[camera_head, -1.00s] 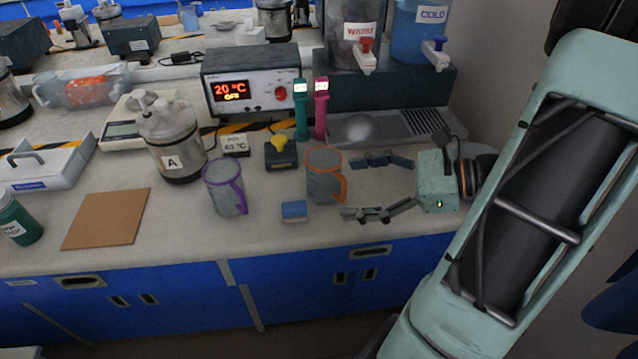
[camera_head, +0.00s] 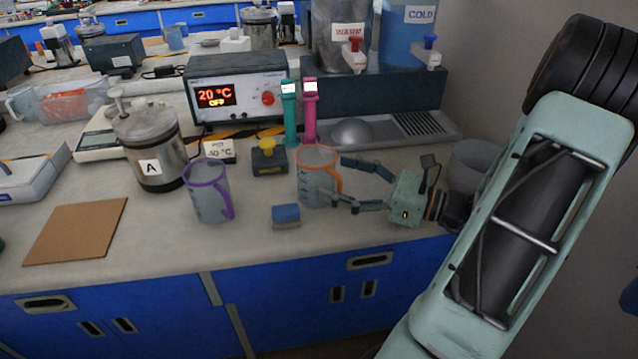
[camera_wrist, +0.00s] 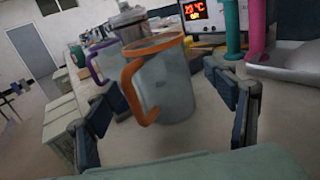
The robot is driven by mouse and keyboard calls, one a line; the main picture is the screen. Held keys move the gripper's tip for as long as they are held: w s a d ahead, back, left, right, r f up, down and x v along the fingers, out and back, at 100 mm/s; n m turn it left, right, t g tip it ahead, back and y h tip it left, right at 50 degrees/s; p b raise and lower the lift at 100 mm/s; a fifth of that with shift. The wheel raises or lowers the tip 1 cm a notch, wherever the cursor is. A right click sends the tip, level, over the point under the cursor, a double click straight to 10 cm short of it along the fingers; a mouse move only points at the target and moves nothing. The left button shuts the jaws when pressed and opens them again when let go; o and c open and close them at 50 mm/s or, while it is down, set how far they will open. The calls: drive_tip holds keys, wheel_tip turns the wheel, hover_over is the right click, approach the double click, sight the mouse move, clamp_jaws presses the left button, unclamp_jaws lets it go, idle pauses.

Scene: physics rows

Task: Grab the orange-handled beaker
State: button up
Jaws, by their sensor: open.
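The orange-handled beaker (camera_head: 315,183) stands upright on the bench, grey and translucent with an orange rim and handle. In the wrist view the beaker (camera_wrist: 170,85) is ahead, with its handle toward the left finger. My gripper (camera_head: 343,180) is open on the beaker's right side in the head view. One fingertip is close to the beaker's near side and the other lies toward its far side. In the wrist view my gripper's fingers (camera_wrist: 160,105) are spread on either side of the beaker. I cannot tell whether they touch it.
A purple-handled beaker (camera_head: 207,190) stands to the left. A blue block (camera_head: 286,214) lies in front, between the beakers. A black box with a yellow knob (camera_head: 269,158), teal (camera_head: 290,112) and pink (camera_head: 309,110) upright devices and a drain tray (camera_head: 410,128) are behind. Bench front is mostly clear.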

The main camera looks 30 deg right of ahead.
sight(319, 172)
drive_tip(key=b+x, duration=0.1)
drive_tip(key=x, duration=0.3)
drive_tip(key=shift+w+a+f, duration=0.15)
drive_tip(key=shift+w, duration=0.1)
drive_tip(key=c, duration=1.3)
drive_tip(key=shift+o, duration=0.2)
